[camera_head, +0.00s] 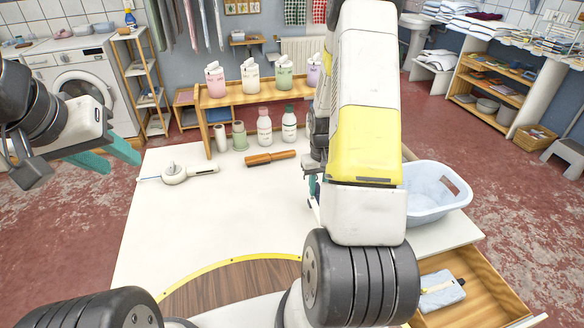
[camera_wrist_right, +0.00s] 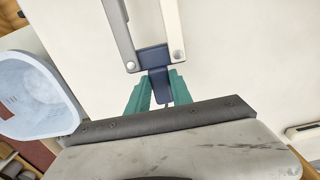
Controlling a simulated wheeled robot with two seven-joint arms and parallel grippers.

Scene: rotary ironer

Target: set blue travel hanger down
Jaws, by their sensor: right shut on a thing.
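The travel hanger shows in the right wrist view as a dark blue hub (camera_wrist_right: 154,58) with one grey and one whitish arm running up out of the picture. My right gripper (camera_wrist_right: 156,84) has its green fingers shut on the blue hub. The hanger is over the white table top (camera_wrist_right: 240,60); I cannot tell whether it touches it. My left gripper (camera_head: 106,158) is open and empty, at the left beyond the table's edge.
A light blue basket (camera_head: 432,190) stands at the table's right, above an open drawer (camera_head: 500,295) with a grey cloth item. A white tool (camera_head: 176,174) and a wooden roller (camera_head: 270,158) lie towards the back, before several bottles (camera_head: 264,128). The table's left-centre is clear.

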